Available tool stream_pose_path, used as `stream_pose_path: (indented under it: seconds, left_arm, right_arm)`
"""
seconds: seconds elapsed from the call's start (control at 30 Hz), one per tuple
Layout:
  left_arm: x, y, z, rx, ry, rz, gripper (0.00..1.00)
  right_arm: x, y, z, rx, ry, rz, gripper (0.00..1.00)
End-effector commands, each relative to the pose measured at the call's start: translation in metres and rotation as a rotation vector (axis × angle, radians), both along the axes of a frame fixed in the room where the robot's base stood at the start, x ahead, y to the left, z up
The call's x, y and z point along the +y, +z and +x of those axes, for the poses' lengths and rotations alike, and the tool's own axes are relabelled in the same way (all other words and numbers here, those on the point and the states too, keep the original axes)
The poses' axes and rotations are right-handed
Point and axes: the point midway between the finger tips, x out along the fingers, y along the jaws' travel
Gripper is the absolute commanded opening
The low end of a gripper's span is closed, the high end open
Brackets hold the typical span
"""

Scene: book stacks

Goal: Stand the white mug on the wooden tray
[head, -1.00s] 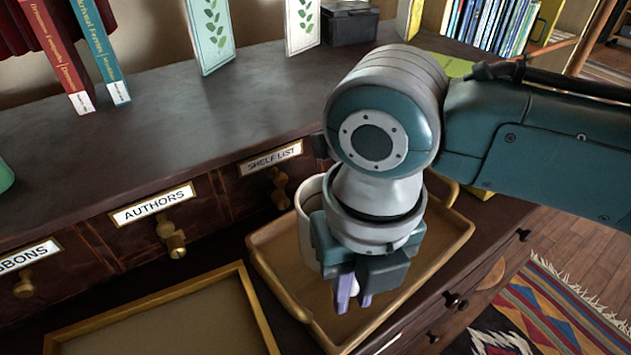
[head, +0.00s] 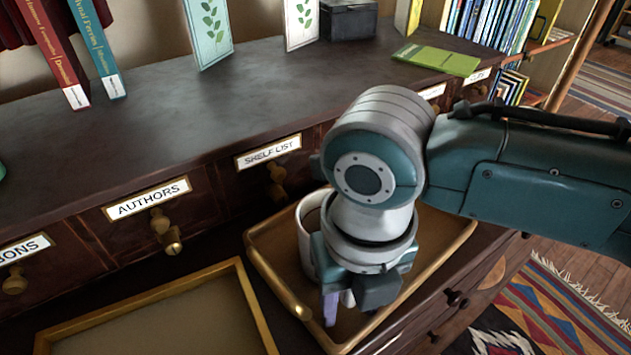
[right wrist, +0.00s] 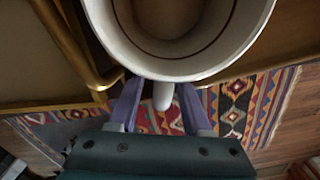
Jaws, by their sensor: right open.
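The white mug (head: 307,235) stands upright within the wooden tray (head: 440,238), partly hidden behind my right wrist. In the right wrist view I look down into the mug (right wrist: 190,68), which appears empty. Its handle (right wrist: 163,95) points toward my right gripper (right wrist: 161,112). The purple fingers are open, one on each side of the handle, with visible gaps. In the head view the right gripper (head: 346,302) points down over the tray, and part of it hides the far finger. The mug's base is hidden. My left gripper is not in view.
A gold-framed shallow tray (head: 160,315) lies to the left. Labelled drawers with knobs (head: 160,220) stand behind. The raised dark top (head: 200,130) holds books, cards, a dark box (head: 348,20) and a green book (head: 437,60). A patterned rug (head: 560,310) lies on the floor at right.

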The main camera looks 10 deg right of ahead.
Motion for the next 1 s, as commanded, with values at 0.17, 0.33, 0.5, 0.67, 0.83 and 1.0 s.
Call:
stream_pose_path:
  seconds: [0.17,0.33,0.5,0.67,0.83,1.0]
  left_arm:
    - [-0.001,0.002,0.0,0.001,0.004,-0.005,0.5]
    - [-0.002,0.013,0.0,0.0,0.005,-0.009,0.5]
    - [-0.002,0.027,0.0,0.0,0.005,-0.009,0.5]
    - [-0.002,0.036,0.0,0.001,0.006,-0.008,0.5]
    - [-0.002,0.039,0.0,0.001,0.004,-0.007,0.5]
    - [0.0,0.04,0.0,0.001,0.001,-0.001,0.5]
  right_arm:
    - [0.0,0.003,0.0,0.0,0.0,0.0,0.49]
    - [0.0,0.028,0.001,-0.003,0.001,0.002,0.49]
    - [0.0,0.068,0.001,-0.004,0.001,0.001,0.49]
    - [0.0,0.1,0.001,-0.003,0.002,0.001,0.49]
    - [0.0,0.119,0.0,-0.001,0.0,0.0,0.49]
    - [0.001,0.123,-0.001,0.001,-0.003,0.002,0.49]
